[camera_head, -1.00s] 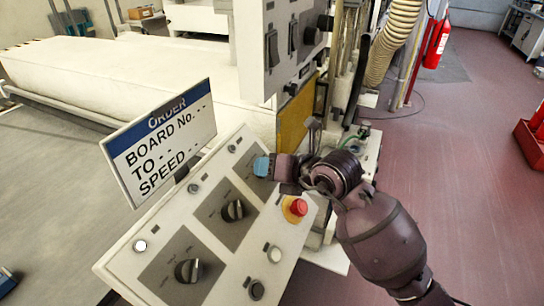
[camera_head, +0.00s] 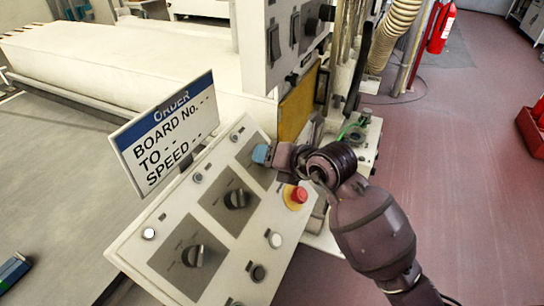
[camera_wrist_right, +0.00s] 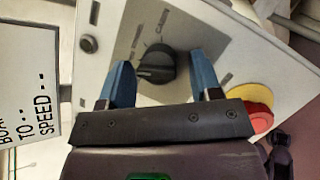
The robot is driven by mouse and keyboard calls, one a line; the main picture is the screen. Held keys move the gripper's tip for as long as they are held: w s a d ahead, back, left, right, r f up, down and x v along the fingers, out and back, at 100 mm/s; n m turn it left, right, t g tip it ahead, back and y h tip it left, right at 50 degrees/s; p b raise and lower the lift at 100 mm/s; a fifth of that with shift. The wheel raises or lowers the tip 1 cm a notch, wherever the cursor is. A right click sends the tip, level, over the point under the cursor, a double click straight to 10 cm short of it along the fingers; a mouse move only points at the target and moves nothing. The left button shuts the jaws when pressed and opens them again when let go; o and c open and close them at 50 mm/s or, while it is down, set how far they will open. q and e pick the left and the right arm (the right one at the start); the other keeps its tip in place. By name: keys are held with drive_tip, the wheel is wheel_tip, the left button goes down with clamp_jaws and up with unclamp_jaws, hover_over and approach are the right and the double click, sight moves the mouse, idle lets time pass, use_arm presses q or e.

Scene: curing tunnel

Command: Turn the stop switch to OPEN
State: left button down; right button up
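A sloped white control panel (camera_head: 150,262) carries black rotary knobs on grey plates. The lower knob (camera_head: 193,256) and the middle knob (camera_head: 237,199) show clearly in the head view. My right gripper (camera_head: 262,154) is at the uppermost plate, and it hides the knob there. In the right wrist view that black knob (camera_wrist_right: 155,67) lies between the two blue fingertips of my right gripper (camera_wrist_right: 162,82). The fingers stand apart, with a gap visible beside the knob. The printing around it is only partly readable, so I cannot confirm its name or setting. My left gripper is out of view.
A red stop button on a yellow base (camera_head: 296,196) sits just beside my right gripper. An ORDER sign (camera_head: 166,133) stands along the panel's left edge. An upright switch box (camera_head: 283,42) rises behind the panel. Open red floor lies to the right.

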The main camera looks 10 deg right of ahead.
drive_tip(key=shift+o, duration=0.3)
drive_tip(key=shift+r, duration=0.1)
drive_tip(key=v, duration=1)
drive_tip(key=shift+s+d+b, duration=0.2)
drive_tip(key=shift+s+b, duration=0.05)
drive_tip(key=shift+b, duration=0.05)
drive_tip(key=shift+r, duration=0.1)
